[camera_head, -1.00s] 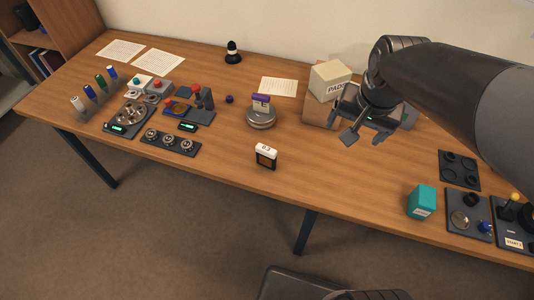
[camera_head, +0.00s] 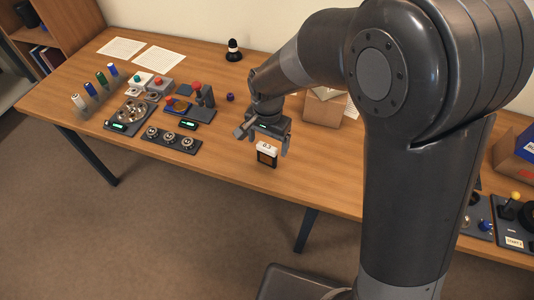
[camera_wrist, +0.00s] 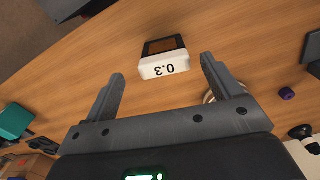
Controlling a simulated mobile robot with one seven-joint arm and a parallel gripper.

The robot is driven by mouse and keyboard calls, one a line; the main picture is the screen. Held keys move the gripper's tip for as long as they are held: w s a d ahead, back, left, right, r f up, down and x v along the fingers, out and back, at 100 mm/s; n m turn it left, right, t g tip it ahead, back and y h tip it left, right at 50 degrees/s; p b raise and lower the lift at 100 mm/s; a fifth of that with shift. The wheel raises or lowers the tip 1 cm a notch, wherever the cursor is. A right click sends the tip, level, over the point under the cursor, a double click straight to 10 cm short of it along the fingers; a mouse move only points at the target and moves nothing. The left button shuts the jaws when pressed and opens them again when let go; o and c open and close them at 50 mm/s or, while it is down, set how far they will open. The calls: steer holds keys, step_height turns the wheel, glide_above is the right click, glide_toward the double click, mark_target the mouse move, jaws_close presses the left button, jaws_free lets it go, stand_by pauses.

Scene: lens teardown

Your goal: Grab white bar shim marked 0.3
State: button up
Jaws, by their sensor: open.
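The white bar shim marked 0.3 (camera_wrist: 164,67) shows in the wrist view, its label upside down, on top of a dark holder with a brown face (camera_wrist: 162,46). In the head view the white shim (camera_head: 267,147) tops the same holder (camera_head: 266,158) near the table's front edge. My gripper (camera_head: 265,145) is open above and around the shim's place in the head view. In the wrist view its two fingers (camera_wrist: 162,72) stand on either side of the shim, with clear gaps and nothing between them touching it.
A round grey base (camera_wrist: 212,97) is partly hidden behind the right finger. A purple piece (camera_wrist: 287,93) lies further right. A black panel with several round parts (camera_head: 171,140) is left of my gripper. A cardboard box (camera_head: 322,108) stands behind it at right.

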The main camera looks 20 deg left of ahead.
mark_target(267, 156)
steer(key=f, duration=0.7)
steer(key=shift+w+a+f, duration=0.2)
steer(key=shift+f, duration=0.15)
steer(key=c, duration=1.1)
